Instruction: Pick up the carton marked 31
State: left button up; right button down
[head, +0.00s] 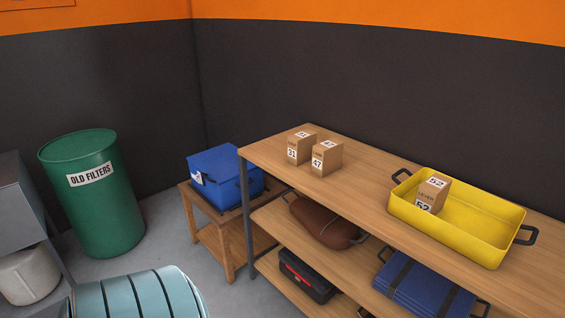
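The carton marked 31 (295,152) is a small brown cardboard box with white number labels. It stands upright on the wooden top of the shelf unit (365,196), near its far left end. A similar carton marked 47 (328,161) stands close beside it on the right, slightly nearer to me. Neither of my grippers shows in the head view.
A yellow tray (480,239) with dark handles holds a carton marked 52 (428,196). Below are a brown bag (322,225) and blue folded item (424,287). A blue bin (228,176) sits on a wooden stool left; a green barrel (108,214) stands beyond.

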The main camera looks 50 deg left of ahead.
aim_at(299, 144)
jog(key=i+u, duration=0.1)
jog(key=u, duration=0.3)
jog(key=i+j+u, duration=0.1)
jog(key=u, duration=0.35)
jog(key=i+u, duration=0.1)
jog(key=u, duration=0.3)
jog(key=i+u, duration=0.1)
jog(key=u, duration=0.35)
jog(key=i+l, duration=0.15)
